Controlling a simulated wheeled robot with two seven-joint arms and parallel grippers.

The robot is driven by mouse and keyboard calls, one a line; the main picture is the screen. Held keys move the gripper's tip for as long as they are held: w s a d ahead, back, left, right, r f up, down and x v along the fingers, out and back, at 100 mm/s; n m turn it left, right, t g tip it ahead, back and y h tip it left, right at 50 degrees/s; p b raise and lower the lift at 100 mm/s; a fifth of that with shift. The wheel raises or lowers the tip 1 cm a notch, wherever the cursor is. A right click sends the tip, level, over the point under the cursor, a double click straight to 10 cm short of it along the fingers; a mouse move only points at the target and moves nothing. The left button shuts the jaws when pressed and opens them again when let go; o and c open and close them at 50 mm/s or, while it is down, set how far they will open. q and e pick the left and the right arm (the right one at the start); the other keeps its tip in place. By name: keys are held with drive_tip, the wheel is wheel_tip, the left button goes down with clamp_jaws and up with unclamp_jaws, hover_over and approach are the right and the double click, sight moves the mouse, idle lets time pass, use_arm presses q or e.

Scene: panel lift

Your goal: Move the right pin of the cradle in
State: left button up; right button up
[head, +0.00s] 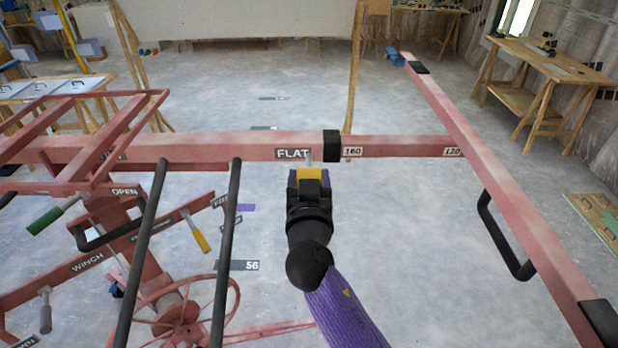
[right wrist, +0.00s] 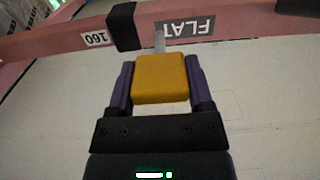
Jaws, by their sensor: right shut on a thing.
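The cradle's red crossbar (head: 248,147) runs across the head view, with a FLAT label (head: 293,153) and a black collar (head: 331,146) next to it. My right gripper (head: 309,176) is at the bar's near side, just below the FLAT label. In the right wrist view its two purple fingers are shut on the yellow handle of the right pin (right wrist: 160,78). The pin's grey shaft (right wrist: 159,41) points from the handle to the bar, beside the collar. How deep the shaft sits is hidden. My left gripper is not in view.
A long red side arm (head: 502,190) with a black handle (head: 491,238) stands to the right. Two black bars (head: 224,255), a handwheel (head: 180,312) and a yellow-handled lever (head: 201,236) are to the left. The grey floor between is clear. Workbenches stand at the back.

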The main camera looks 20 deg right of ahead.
sight(309, 169)
clamp_jaws()
drive_tip(key=shift+b+x, duration=0.95)
drive_tip(key=shift+x, duration=0.4)
drive_tip(key=shift+w+d+f, duration=0.1)
drive_tip(key=shift+w+d, duration=0.05)
drive_tip(key=shift+w, duration=0.1)
drive_tip(key=o, duration=1)
unclamp_jaws()
drive_tip(key=shift+w, duration=0.1)
